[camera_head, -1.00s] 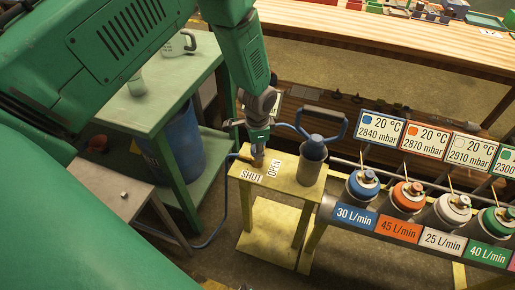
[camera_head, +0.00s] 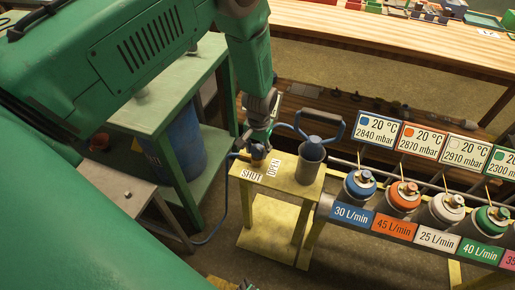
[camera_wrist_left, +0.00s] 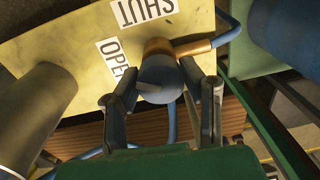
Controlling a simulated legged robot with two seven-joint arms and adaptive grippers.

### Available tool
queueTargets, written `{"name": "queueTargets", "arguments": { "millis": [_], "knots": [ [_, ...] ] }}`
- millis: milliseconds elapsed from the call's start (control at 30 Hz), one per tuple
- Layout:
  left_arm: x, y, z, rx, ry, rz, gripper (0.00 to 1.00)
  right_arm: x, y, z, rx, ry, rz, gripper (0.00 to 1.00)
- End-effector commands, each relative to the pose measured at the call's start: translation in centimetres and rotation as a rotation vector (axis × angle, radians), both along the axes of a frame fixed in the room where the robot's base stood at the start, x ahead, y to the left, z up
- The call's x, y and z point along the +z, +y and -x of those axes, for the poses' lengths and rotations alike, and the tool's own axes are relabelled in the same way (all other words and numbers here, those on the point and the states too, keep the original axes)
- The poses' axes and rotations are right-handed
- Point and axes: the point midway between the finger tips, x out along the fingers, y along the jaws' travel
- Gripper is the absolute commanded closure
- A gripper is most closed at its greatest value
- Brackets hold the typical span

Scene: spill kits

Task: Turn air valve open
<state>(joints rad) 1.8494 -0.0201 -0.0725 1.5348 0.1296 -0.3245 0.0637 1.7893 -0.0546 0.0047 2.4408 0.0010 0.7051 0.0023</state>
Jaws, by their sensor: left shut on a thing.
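The air valve (camera_wrist_left: 160,75) sits on top of the yellow stand (camera_head: 298,185), with a grey-blue round knob and a brass fitting to which a blue hose runs. My left gripper (camera_head: 258,150) reaches down from above and is shut on the valve knob. In the left wrist view, the two dark fingers of my left gripper (camera_wrist_left: 160,95) stand on either side of the knob. The SHUT label (camera_head: 251,176) and the OPEN label (camera_head: 273,169) lie on the stand beside the valve. A small dark part at the bottom edge of the head view may be my right gripper; its jaws cannot be made out.
A grey cup-like holder (camera_head: 311,161) with a blue-handled tool stands right of the valve. A row of gas cylinders (camera_head: 361,186) with flow labels is further right. A green table (camera_head: 165,95) and a blue barrel (camera_head: 180,140) are at left.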

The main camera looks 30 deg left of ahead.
Motion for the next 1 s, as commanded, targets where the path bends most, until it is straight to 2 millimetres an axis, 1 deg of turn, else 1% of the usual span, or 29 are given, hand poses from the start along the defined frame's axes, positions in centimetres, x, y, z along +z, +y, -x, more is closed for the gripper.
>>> {"name": "queueTargets", "arguments": {
  "millis": [33,300,500,733,1000],
  "knots": [
    [0.4,0.14,-0.64,0.044,-0.016,-0.003,0.94,0.15,0.0,0.0,0.0,0.0,0.0,0.6],
    [0.45,0.15,-0.75,0.277,-0.018,-0.003,0.94,0.38,0.0,0.0,0.0,0.0,0.0,0.6],
    [0.48,0.22,-0.81,0.408,-0.02,-0.002,0.94,0.47,-0.01,0.0,0.0,0.0,0.0,0.6],
    [0.5,0.24,-0.84,0.499,-0.021,-0.001,0.94,0.52,0.0,0.0,0.0,0.0,0.0,0.6],
    [0.51,0.27,-0.86,0.534,-0.022,-0.002,0.93,0.54,0.0,0.0,0.0,0.0,0.0,0.6]
  ]
}}
